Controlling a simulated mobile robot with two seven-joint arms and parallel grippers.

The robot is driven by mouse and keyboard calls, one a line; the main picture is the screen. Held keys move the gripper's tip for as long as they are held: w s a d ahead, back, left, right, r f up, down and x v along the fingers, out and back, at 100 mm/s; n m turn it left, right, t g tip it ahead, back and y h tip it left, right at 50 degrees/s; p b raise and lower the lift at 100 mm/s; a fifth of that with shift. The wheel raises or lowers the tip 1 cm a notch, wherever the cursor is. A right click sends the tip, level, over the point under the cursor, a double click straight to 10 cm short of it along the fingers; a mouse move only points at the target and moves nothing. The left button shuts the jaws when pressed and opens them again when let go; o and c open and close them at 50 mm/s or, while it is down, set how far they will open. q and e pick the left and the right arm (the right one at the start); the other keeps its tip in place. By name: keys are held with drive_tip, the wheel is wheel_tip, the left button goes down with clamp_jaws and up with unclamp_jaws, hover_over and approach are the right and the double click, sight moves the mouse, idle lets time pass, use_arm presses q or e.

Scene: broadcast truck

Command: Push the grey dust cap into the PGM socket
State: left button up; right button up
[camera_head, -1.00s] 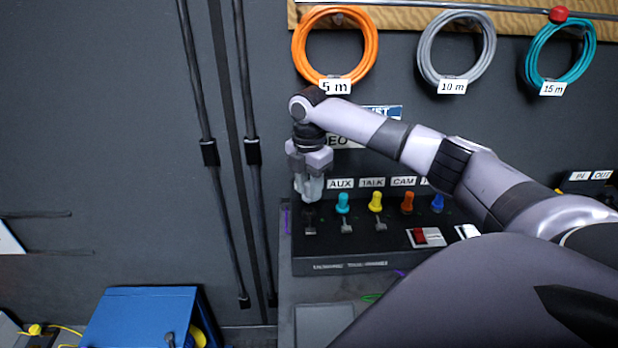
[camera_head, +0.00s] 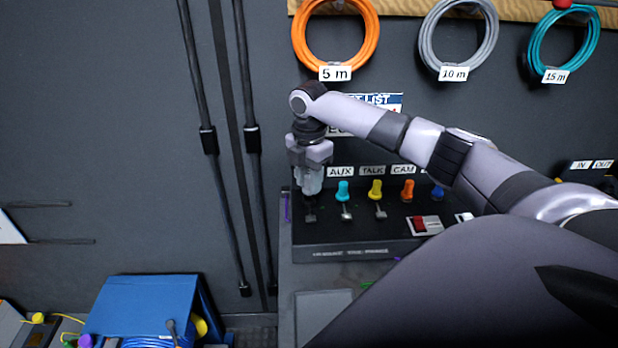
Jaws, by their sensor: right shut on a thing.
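My right gripper (camera_head: 311,192) points down at the left end of the black patch panel (camera_head: 345,252), in line with the row of coloured caps. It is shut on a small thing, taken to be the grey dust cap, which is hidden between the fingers. The fingertips are low, close to the panel top at the leftmost place in the row. The socket there and its label are hidden behind the gripper, so I cannot tell whether the cap touches the socket. A small metal toggle (camera_head: 310,216) stands just in front of the fingertips. My left gripper is out of view.
Cyan (camera_head: 343,191), yellow (camera_head: 375,190), orange (camera_head: 408,190) and blue (camera_head: 437,193) caps stand right of the gripper, with toggles in front. A red switch (camera_head: 419,224) is farther right. Cable coils hang above. A blue box (camera_head: 140,305) stands lower left.

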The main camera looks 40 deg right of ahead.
drive_tip(key=shift+p, duration=0.4)
drive_tip(key=shift+f, duration=1.1)
idle(1.0)
drive_tip(key=o, duration=0.8)
drive_tip(key=shift+r+b, duration=0.5)
drive_tip(key=shift+r, duration=3.05)
